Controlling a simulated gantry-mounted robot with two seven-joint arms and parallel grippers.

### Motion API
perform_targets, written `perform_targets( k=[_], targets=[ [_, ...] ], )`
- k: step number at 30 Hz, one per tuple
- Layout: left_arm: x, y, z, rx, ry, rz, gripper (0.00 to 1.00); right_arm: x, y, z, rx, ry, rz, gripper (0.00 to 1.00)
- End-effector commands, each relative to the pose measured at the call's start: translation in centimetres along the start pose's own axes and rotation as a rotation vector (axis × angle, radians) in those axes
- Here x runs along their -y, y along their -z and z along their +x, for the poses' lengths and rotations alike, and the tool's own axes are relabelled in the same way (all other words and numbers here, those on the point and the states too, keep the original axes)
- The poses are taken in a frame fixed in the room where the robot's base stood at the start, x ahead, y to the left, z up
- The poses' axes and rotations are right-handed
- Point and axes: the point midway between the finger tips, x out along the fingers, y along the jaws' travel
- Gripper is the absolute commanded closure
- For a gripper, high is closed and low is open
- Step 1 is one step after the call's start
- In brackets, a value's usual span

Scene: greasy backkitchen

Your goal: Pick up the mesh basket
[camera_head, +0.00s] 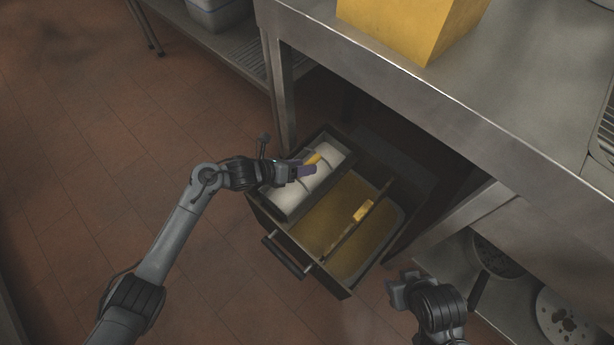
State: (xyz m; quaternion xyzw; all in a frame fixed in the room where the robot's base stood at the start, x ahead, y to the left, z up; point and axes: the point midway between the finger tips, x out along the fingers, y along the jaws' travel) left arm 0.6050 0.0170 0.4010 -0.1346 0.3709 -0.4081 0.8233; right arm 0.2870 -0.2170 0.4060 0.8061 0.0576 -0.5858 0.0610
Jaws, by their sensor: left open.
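I cannot pick out a mesh basket for certain. A round, mesh-like item (496,258) with a dark handle lies on the lower shelf at the right, partly hidden under the counter. My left gripper (308,168) is open, over the left compartment of a pulled-out dark drawer (345,291). White rounded items (288,198) lie in that compartment, and a small yellow piece (313,158) shows beside the fingertips; I cannot tell whether they touch. My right gripper (397,291) is at the bottom right, away from the drawer; its jaws are unclear.
The drawer has a front handle (287,258) and a yellowish compartment (330,215) with a yellow-ended tool (363,211). A steel counter (440,105) overhangs it, bearing a yellow box (410,25). A perforated disc (566,322) lies lower right. The tiled floor (90,130) at left is clear.

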Motion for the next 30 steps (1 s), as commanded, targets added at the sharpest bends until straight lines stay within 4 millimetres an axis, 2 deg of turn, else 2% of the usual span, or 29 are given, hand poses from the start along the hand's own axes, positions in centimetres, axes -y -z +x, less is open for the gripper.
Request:
perform_targets(
  k=[1, 5, 14, 17, 25, 30],
  targets=[
    [0.0, 0.1, 0.9, 0.001, 0.002, -0.002, 0.44, 0.0, -0.2, 0.6, 0.000, 0.000, 0.000, 0.57],
    [-0.1, 0.1, 2.0, 0.000, 0.000, -0.001, 0.44, 0.0, -0.3, 1.0, 0.001, -0.002, -0.001, 0.57],
    [0.0, 0.0, 2.3, 0.000, -0.001, -0.001, 0.44, -0.1, -0.4, 1.0, 0.001, -0.004, -0.004, 0.57],
    [0.0, 0.0, 2.3, 0.000, -0.001, -0.001, 0.57, -0.1, -0.4, 1.0, 0.001, -0.004, -0.004, 0.57],
    [0.0, 0.0, 2.3, 0.000, -0.001, -0.001, 0.98, -0.1, -0.4, 1.1, 0.002, -0.004, -0.004, 0.57],
    [0.0, 0.0, 2.3, 0.000, -0.001, -0.001, 1.00, -0.1, -0.4, 1.1, 0.002, -0.003, -0.003, 0.57]
  ],
)
